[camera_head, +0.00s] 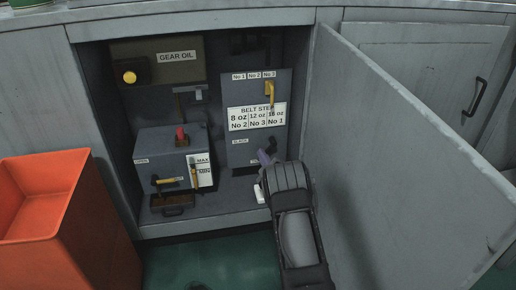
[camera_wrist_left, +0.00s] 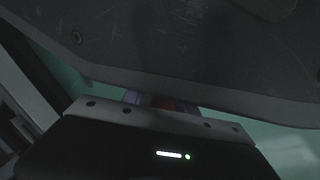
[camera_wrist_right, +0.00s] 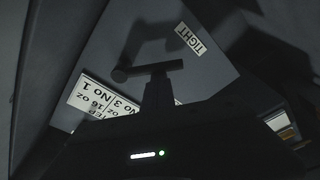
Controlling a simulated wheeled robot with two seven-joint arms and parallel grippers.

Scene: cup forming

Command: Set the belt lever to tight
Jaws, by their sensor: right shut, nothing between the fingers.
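The belt step panel (camera_head: 240,105) stands inside the open cabinet, with a SLACK label (camera_head: 240,142) on its lower part. The TIGHT label (camera_wrist_right: 192,38) shows in the right wrist view. A dark bar with a round end, apparently the belt lever (camera_wrist_right: 126,72), lies just below and left of that label. My right gripper (camera_head: 265,159) is shut and empty, low in front of the panel. In the right wrist view its tip meets the bar in the picture; contact cannot be told. My left gripper (camera_wrist_left: 150,101) shows only in its wrist view, fingers mostly hidden.
The cabinet door (camera_head: 390,170) stands open to the right, close to my right arm. A grey box (camera_head: 150,145) with a red knob (camera_head: 181,134) stands left of the panel. A yellow lever (camera_head: 269,92) is above. An orange bin (camera_head: 90,225) stands at left.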

